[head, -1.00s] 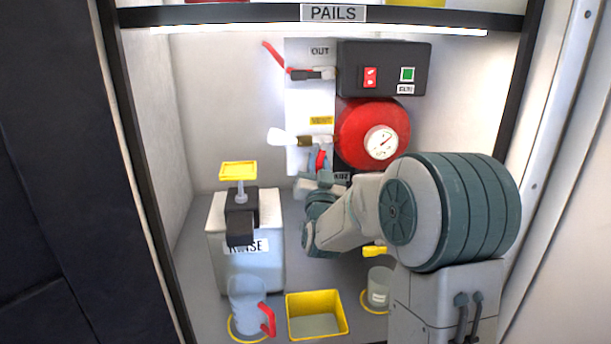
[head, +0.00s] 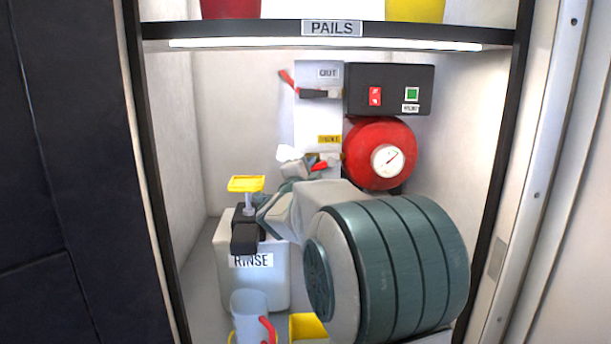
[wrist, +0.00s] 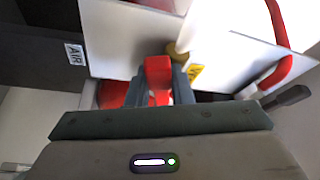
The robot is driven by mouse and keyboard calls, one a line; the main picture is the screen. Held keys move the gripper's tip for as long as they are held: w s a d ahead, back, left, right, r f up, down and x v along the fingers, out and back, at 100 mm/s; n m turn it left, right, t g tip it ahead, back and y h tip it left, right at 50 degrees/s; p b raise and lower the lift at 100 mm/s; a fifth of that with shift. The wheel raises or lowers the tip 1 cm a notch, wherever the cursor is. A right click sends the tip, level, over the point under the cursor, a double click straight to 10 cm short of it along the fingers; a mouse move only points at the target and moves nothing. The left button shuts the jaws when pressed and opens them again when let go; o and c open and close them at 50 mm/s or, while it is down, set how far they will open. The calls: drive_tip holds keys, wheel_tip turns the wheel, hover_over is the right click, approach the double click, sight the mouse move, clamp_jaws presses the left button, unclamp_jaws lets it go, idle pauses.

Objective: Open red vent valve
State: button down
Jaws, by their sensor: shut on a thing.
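The red vent valve lever (head: 320,166) sits below the yellow vent label (head: 329,139) on the white panel, left of the red tank. In the head view the lever lies near level, slightly tilted. My gripper (head: 303,168) is at the lever, partly hidden by the pale nozzle and my wrist. In the wrist view the red lever (wrist: 158,78) stands between the two grey fingers of my gripper (wrist: 160,88), which are shut on it. A brass fitting (wrist: 177,54) shows just behind the fingers. The valve body is mostly hidden.
The red tank (head: 362,160) with its gauge and the black switch box (head: 389,90) are right of the valve. The rinse container (head: 252,282), a clear jug (head: 249,312) and a yellow bin (head: 307,327) stand below.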

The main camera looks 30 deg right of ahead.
drive_tip(key=shift+a+r+m+g+y+p, duration=0.1)
drive_tip(key=shift+r+m+g+p, duration=0.15)
drive_tip(key=shift+m, duration=0.35)
drive_tip(key=shift+d+r+m+g+y+p, duration=0.1)
drive_tip(key=shift+r+m+g+p, duration=0.15)
drive_tip(key=shift+m, duration=0.35)
drive_tip(key=shift+a+r+m+g+y+p, duration=0.1)
drive_tip(key=shift+r+m+g+p, duration=0.15)
drive_tip(key=shift+m, duration=0.35)
drive_tip(key=c, duration=1.3)
unclamp_jaws()
drive_tip(key=shift+a, duration=0.1)
drive_tip(key=p+v, duration=0.1)
drive_tip(key=v, duration=1.2)
drive_tip(key=shift+s+a+f, duration=0.1)
drive_tip(key=shift+s+a, duration=0.05)
drive_tip(key=shift+s, duration=0.15)
